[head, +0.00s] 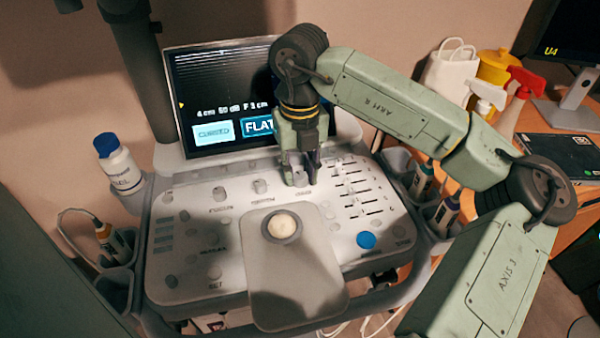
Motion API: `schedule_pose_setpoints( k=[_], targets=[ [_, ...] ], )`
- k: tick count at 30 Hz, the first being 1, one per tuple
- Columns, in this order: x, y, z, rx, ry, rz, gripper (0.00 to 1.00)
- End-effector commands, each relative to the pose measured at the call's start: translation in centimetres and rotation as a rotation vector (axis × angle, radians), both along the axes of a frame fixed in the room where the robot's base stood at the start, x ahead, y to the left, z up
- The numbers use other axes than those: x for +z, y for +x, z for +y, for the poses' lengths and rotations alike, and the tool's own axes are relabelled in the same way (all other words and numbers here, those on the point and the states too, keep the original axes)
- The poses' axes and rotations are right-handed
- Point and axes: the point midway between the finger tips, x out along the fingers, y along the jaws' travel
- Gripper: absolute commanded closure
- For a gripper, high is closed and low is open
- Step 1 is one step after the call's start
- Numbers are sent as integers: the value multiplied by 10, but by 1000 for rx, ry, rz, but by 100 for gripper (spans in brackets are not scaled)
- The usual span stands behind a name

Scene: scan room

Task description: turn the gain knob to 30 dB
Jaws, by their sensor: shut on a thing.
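My gripper (300,177) points down at the upper part of the ultrasound console (190,287), below the screen. It is shut on a knob at the right end of a row, and its fingers mostly hide that knob. Two similar grey knobs stand to its left, one in the middle (260,186) and one farther left (219,194). The labels under the knobs are too small to read. The screen (215,80) shows a small line with a dB value that looks like 50 or 60, and boxes reading CURVED and FLAT.
Sliders (362,200) lie right of my gripper. A trackball (282,226) and a blue button (366,240) are nearer. A white gel bottle (119,165) stands at left; probes (447,212) sit in side holders. Spray bottles (517,95) stand on the desk at right.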

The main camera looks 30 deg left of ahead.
Motion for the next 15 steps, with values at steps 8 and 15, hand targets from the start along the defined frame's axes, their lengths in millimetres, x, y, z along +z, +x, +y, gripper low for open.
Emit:
schedule_pose_setpoints(
  k=[8, 15],
  targets=[
    [-5, 1, -1, 221, -2, -3, 100],
    [-4, 0, 0, 451, -2, -1, 100]
  ],
)
